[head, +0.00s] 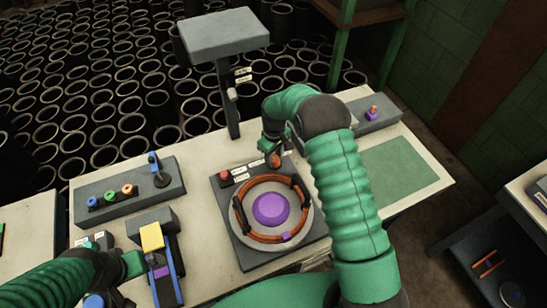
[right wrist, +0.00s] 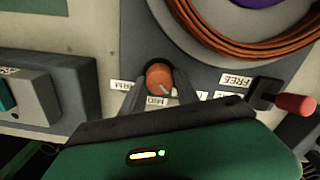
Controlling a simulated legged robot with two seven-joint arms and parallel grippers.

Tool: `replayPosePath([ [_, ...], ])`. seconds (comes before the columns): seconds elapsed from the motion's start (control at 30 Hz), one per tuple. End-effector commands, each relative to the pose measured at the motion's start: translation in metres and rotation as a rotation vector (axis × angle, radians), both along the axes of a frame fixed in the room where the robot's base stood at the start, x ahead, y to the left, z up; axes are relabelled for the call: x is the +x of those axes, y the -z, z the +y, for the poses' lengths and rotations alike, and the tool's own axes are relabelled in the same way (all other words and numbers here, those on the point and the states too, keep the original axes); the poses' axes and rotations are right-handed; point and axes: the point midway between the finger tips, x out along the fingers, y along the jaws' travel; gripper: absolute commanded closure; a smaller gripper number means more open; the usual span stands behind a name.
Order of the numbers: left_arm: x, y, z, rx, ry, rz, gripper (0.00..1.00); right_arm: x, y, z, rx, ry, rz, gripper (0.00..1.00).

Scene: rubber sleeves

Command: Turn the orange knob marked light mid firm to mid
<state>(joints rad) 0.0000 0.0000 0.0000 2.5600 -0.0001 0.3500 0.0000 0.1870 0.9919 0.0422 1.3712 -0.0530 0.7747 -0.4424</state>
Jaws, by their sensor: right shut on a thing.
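The orange knob (right wrist: 159,76) sits on the grey base of the ring fixture. In the right wrist view its pale pointer mark slants down and right, near the MID label (right wrist: 157,101), slightly towards the label on its right. A label ending in RM (right wrist: 128,86) is on the left. My right gripper (right wrist: 160,88) is shut on the knob, one finger on each side. In the head view the knob (head: 275,160) shows below the right gripper (head: 274,153). My left gripper (head: 132,263) is at lower left, apart from the knob; its jaws are unclear.
An orange ring coil (head: 240,222) surrounds a purple disc (head: 270,208) on the fixture. A red-ended lever (right wrist: 295,104) stands near the FREE label. A yellow-topped blue device (head: 152,238) stands beside my left gripper. A grey box with coloured rings (head: 128,190) is behind it.

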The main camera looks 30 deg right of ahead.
Motion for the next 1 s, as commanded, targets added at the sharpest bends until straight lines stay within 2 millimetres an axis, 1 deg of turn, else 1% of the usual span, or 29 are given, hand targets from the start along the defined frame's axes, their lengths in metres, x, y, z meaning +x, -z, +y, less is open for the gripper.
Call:
replayPosePath([
  [0.03,0.0,0.0005,0.0,0.0,0.0,0.0,0.0,-0.0039,0.0032,0.0005,0.001,0.012,0.012,1.0],
  [0.27,0.0,0.0012,0.0,0.0,0.0,0.0,0.0,-0.0044,0.0035,0.002,0.002,0.124,0.013,1.0],
  [0.7,0.0,0.0022,0.0,0.0,0.0,0.0,0.0,-0.0056,0.0043,0.0015,0.0,0.505,0.015,1.0],
  [1.0,0.0,0.0018,0.0,0.0,0.0,0.0,0.0,-0.0062,0.0048,0.0027,0.0,0.722,0.015,1.0],
])
